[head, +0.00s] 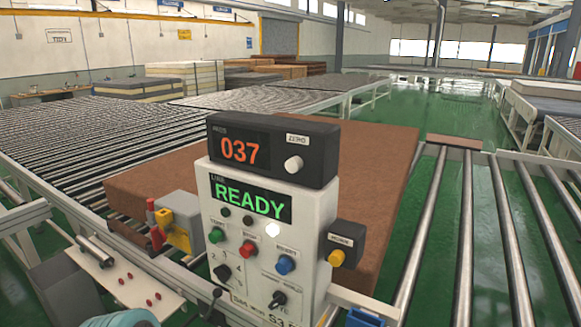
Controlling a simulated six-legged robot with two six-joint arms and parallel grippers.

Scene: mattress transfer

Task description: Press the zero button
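A dark display box (272,150) sits on top of a pale control panel (322,215) in the middle of the head view. It shows 037 in orange digits. A round white button (293,164) is on the right part of its front face, below a small white label whose lettering is too small to read surely. The panel's own screen (250,200) reads READY in green. Neither of my grippers shows in this view, and nothing touches the white button.
The panel carries a green button (215,235), a red button (249,249), a blue button (285,264) and black knobs. A side box holds a yellow button (336,258). A brown mattress (375,190) lies behind on roller conveyors (70,150). A yellow-grey device (180,222) stands left.

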